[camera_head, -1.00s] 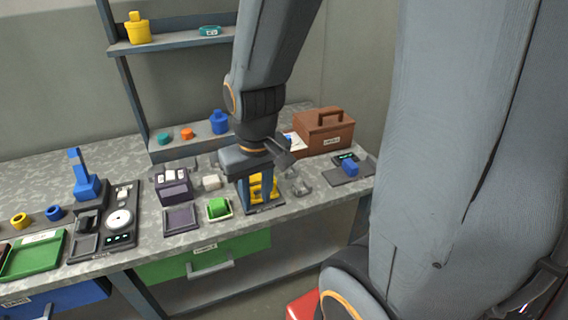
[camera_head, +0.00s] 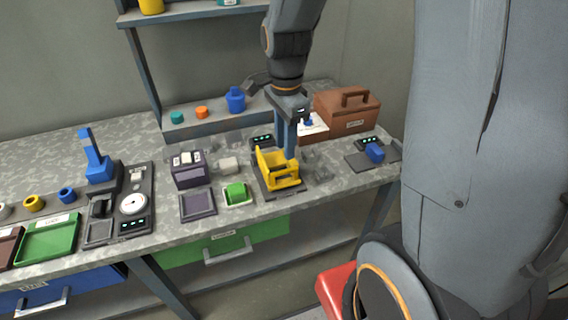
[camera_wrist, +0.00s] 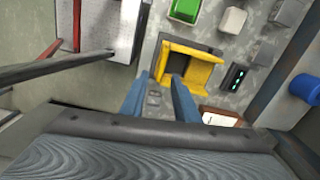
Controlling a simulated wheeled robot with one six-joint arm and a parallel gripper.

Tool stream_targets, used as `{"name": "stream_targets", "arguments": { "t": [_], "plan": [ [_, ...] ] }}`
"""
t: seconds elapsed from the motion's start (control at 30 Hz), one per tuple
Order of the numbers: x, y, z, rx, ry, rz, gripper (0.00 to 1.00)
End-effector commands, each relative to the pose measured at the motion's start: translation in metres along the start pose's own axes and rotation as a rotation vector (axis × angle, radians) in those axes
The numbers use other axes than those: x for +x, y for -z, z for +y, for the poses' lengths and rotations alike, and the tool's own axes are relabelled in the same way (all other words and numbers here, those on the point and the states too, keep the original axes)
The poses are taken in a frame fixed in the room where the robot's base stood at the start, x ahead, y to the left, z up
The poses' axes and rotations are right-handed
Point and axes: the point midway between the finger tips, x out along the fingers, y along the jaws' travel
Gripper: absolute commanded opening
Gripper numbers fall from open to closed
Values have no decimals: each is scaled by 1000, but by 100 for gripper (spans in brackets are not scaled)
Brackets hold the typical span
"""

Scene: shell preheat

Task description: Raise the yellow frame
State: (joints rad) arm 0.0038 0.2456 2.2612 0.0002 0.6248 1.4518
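The yellow frame (camera_head: 278,170) sits on a dark base on the bench, in the middle of the head view. It has an upright wall at its left and a bar across its near side. It also shows in the wrist view (camera_wrist: 192,64), above my fingertips. My gripper (camera_head: 289,152) points down at the right and far side of the frame. In the wrist view my two blue-grey fingers (camera_wrist: 159,76) stand apart with a gap between them and nothing held. The right fingertip overlaps the frame's edge in that view; I cannot tell whether they touch.
A green block in a tray (camera_head: 238,194), a pale block (camera_head: 229,165) and a dark purple box (camera_head: 189,170) stand left of the frame. A brown toolbox (camera_head: 347,110) stands behind at right. A blue bottle (camera_head: 236,99) is on the low shelf.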

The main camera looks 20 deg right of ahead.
Motion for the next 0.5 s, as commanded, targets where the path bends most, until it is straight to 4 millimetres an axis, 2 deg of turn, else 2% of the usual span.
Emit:
{"name": "stream_targets", "arguments": {
  "t": [0.1, 0.27, 0.5],
  "plan": [
    [1, 0, -5, 86, -9, -1, 28],
    [10, 0, -6, 119, -13, -1, 28],
    [43, -1, -4, 116, -14, -1, 28]
  ]
}}
